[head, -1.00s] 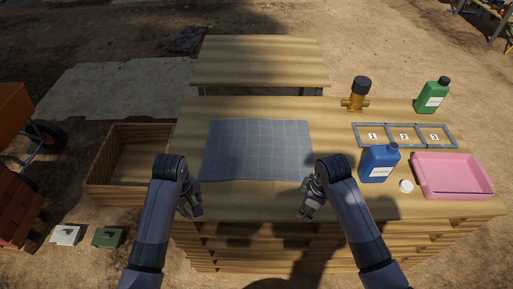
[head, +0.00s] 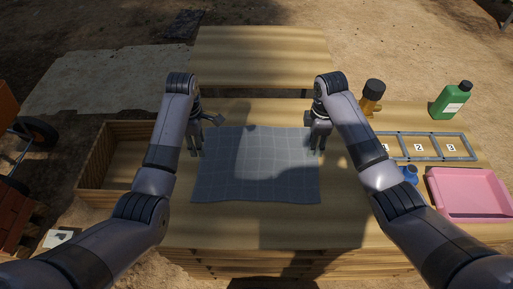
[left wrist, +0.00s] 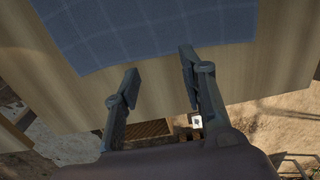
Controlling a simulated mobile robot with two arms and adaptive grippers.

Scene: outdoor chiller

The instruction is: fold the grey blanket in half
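The grey blanket (head: 256,175) with a pale grid lies flat and spread out on the wooden table, its edges slightly wavy. My left gripper (head: 207,136) is at its far left corner, open, with nothing visible between its fingers. In the left wrist view the two fingers of my left gripper (left wrist: 160,64) are apart, and the blanket (left wrist: 150,30) shows beyond them. My right gripper (head: 316,151) is at the far right corner, pointing down, its fingers looking slightly apart. Whether either gripper touches the cloth cannot be told.
A grey numbered frame (head: 432,158), a pink tray (head: 468,192), a green bottle (head: 450,101) and a brass valve (head: 371,96) are on the right. A blue bottle (head: 409,174) is mostly hidden by my right arm. A wooden crate (head: 98,165) stands left of the table.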

